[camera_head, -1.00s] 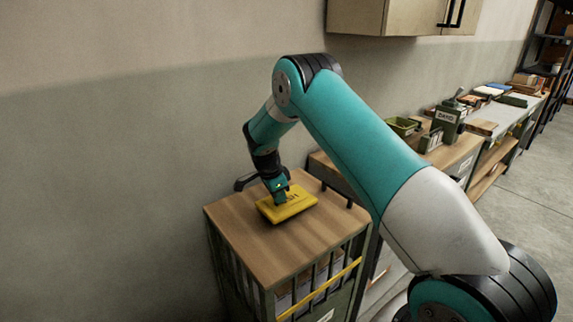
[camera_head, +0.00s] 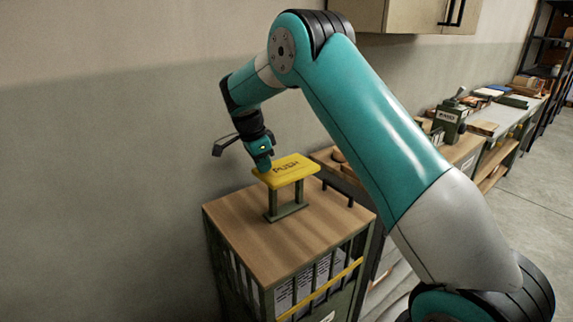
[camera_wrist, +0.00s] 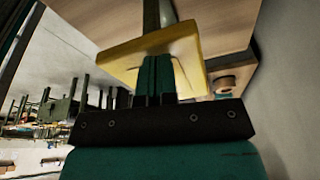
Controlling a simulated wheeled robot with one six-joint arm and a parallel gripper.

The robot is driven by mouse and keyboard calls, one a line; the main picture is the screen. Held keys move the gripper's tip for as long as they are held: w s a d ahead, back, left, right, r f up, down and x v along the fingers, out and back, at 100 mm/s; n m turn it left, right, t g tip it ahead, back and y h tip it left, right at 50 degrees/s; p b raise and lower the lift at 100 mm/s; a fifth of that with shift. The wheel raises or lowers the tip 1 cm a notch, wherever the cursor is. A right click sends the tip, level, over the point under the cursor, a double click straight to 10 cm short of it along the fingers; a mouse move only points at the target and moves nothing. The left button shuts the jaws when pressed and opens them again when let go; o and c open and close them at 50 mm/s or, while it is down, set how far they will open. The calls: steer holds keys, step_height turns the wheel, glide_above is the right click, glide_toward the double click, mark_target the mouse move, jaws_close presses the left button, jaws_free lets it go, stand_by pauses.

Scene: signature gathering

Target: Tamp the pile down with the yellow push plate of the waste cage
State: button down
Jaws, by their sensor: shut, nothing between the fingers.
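The yellow push plate (camera_head: 296,177), marked PUSH, stands raised on green posts (camera_head: 272,203) above the wooden top (camera_head: 236,232) of the waste cage. My gripper (camera_head: 263,168) is shut and empty, pointing down at the plate's left end. I cannot tell if it touches the plate. In the wrist view the shut fingers (camera_wrist: 158,62) lie in front of the yellow plate (camera_wrist: 115,62). White papers (camera_head: 284,298) show behind the cage bars, with a yellow bar (camera_head: 335,287) across the front. The top of the pile is hidden.
A wall stands close behind and left of the cage. A wall cabinet (camera_head: 395,14) hangs above. Open floor (camera_head: 535,190) lies at the far right.

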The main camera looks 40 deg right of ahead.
steer(key=v, duration=0.6)
steer(key=shift+r, duration=0.25)
steer(key=s+a+r+n+t+y, duration=0.1)
steer(key=s+a+r+n, duration=0.2)
steer(key=s+a+n, duration=0.25)
steer(key=s+a+r+n+y, duration=0.1)
steer(key=s+a+r+n, duration=0.25)
steer(key=s+n, duration=0.3)
steer(key=s+a+n+y, duration=0.1)
steer(key=s+a+n, duration=0.2)
steer(key=s+n, duration=0.2)
steer(key=s+a+f+n+y, duration=0.1)
steer(key=s+a+n, duration=0.3)
steer(key=s, duration=0.8)
steer(key=s+a+n+y, duration=0.3)
steer(key=s+n, duration=0.3)
steer(key=s, duration=0.2)
steer(key=shift+s+a+f+g, duration=0.15)
steer(key=shift+a+f+g, duration=0.1)
steer(key=shift+g, duration=0.05)
